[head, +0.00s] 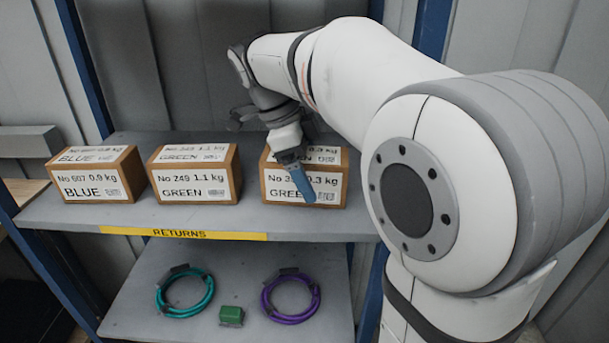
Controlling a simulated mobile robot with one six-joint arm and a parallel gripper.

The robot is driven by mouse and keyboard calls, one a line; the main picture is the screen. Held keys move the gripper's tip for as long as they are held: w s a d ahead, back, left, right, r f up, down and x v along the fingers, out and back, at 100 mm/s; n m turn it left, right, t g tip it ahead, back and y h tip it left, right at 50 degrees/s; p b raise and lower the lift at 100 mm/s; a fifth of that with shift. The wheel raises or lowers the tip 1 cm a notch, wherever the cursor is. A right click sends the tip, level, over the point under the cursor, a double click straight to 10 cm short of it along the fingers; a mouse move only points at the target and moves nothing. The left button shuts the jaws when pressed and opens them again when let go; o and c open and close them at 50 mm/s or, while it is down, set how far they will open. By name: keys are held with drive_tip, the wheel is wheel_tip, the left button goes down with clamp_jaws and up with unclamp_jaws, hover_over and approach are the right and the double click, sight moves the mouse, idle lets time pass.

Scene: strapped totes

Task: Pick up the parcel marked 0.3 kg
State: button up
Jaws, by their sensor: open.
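The parcel marked 0.3 kg (325,192) is the rightmost of three brown cardboard boxes on the upper shelf. Its white label reads GREEN, with part of the number covered. My gripper (293,172) reaches down over this parcel from above. One blue-tipped finger hangs in front of the label, and the other fingertip is hidden. I cannot tell whether the finger touches the box. The gripper is open and the parcel rests on the shelf. The middle parcel (194,185) reads No 249, 1.1 kg, GREEN. The left parcel (91,185) reads No 607, 0.9 kg, BLUE.
The grey shelf (262,222) has a yellow RETURNS strip (182,233) along its front edge. A gap separates the middle and right parcels. On the lower shelf lie a teal cable coil (163,300), a green block (231,316) and a purple coil (267,303). Blue uprights frame the shelves.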

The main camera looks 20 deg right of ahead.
drive_tip(key=c, duration=1.2)
drive_tip(key=shift+c, duration=0.3)
drive_tip(key=shift+r, duration=0.2)
